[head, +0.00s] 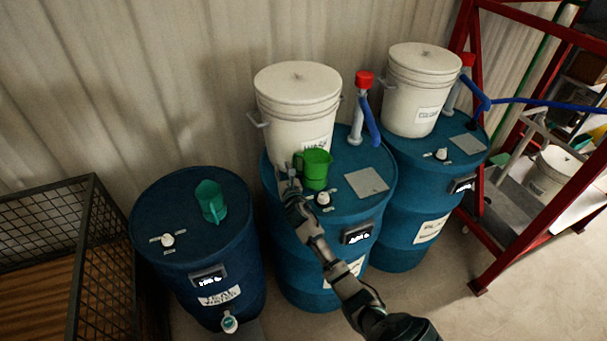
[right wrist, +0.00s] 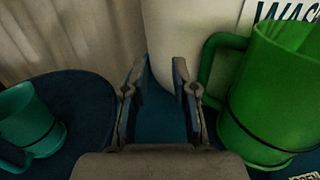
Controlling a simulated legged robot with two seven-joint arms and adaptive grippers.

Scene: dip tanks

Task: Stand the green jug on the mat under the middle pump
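The green jug (head: 316,170) stands upright on the middle blue drum, in front of a white bucket. It also shows at the right of the right wrist view (right wrist: 275,95), its handle on the side towards my gripper. My right gripper (head: 288,176) is just left of the jug, by the handle. In the right wrist view my right gripper (right wrist: 160,85) has its fingers apart, with nothing held between them. A bare grey mat (head: 367,182) lies on the middle drum, right of the jug. A red-topped pump (head: 361,108) with a blue spout stands behind the mat. My left gripper is not in view.
A teal jug (head: 211,201) stands on the left drum (head: 160,215). White buckets stand on the middle (head: 297,95) and right (head: 420,80) drums. The right drum has another pump (head: 462,75) and mat (head: 467,144). A mesh cage (head: 60,215) and red rack (head: 540,215) flank the drums.

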